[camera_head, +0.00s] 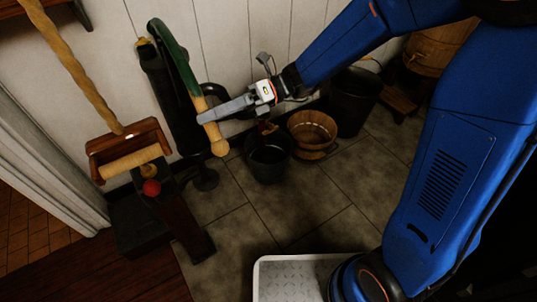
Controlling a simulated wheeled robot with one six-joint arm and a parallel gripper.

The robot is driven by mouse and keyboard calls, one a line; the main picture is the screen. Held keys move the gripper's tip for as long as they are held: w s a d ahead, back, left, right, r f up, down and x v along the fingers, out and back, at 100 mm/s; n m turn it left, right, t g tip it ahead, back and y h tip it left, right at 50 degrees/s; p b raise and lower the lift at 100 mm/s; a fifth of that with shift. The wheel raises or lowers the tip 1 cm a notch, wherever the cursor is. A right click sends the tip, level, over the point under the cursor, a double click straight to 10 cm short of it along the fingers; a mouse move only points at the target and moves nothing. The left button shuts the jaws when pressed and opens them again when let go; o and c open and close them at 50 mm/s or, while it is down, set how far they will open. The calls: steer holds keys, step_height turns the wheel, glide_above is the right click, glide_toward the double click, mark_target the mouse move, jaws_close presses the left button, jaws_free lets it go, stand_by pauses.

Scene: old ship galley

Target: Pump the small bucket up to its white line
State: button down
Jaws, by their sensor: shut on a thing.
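The hand pump (165,90) stands against the white plank wall, a dark column with a green lever ending in a pale wooden handle (214,137). My gripper (212,112) is shut on this wooden handle, which hangs low and points down. A small dark bucket (270,172) stands on the floor right of the pump, below my gripper. The inside of the bucket is dark, so I cannot make out its white line or any water level. The pump's spout is partly hidden behind my gripper and the handle.
A wooden tub (326,150) stands right of the dark bucket, with a larger dark bin (372,85) behind it. The tiled floor (310,205) in front is clear.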

steer(key=w+a+f+n, duration=0.1)
steer(key=w+f+n, duration=0.2)
steer(key=f, duration=0.4)
steer(key=shift+a+f+y, duration=0.3)
steer(key=shift+a+y, duration=0.1)
steer(key=shift+r, duration=0.1)
steer(key=s+r+m, duration=0.1)
steer(key=r, duration=0.2)
steer(key=s+d+r+m, duration=0.1)
steer(key=r, duration=0.1)
steer(key=s+d+r+m, duration=0.1)
steer(key=r, duration=0.2)
steer(key=shift+s+r+h, duration=0.15)
steer(key=shift+r+h, duration=0.15)
steer(key=shift+h, duration=0.1)
step_height(320, 180, up, 9)
steer(key=m, duration=0.3)
steer(key=shift+s+d+r+m+g+h, duration=0.2)
steer(key=shift+s+m+g+h, duration=0.1)
steer(key=shift+s+m, duration=0.1)
steer(key=shift+f, duration=0.2)
